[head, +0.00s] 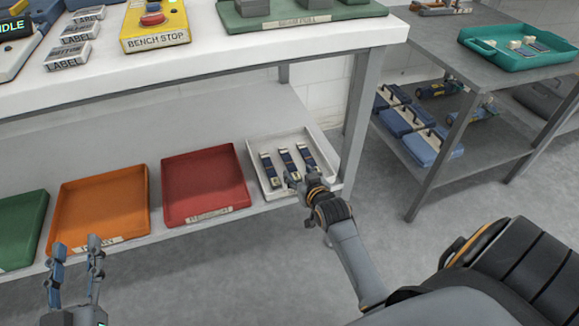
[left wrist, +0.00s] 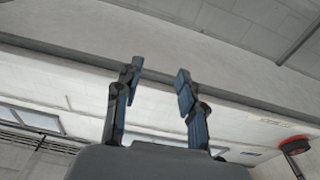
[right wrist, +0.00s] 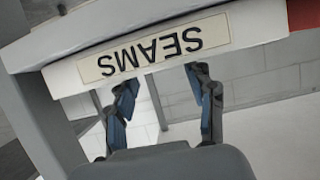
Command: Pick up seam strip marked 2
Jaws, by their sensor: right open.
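Three dark blue seam strips with pale markings lie side by side in a white tray (head: 325,145) on the lower shelf: a left strip (head: 268,168), a middle strip (head: 287,160) and a right strip (head: 306,155). Their numbers are too small to read. My right gripper (head: 299,178) is open at the tray's front edge, its fingers overlapping the near ends of the strips in the head view. In the right wrist view the open fingers (right wrist: 161,80) are before the upside-down SEAMS label (right wrist: 150,47); no strip shows there. My left gripper (head: 77,245) is open and empty.
A red tray (head: 205,185), an orange tray (head: 100,210) and a green tray (head: 20,228) stand left of the white one. The workbench top (head: 230,55) overhangs the shelf. A bench leg (head: 358,115) stands right of the white tray.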

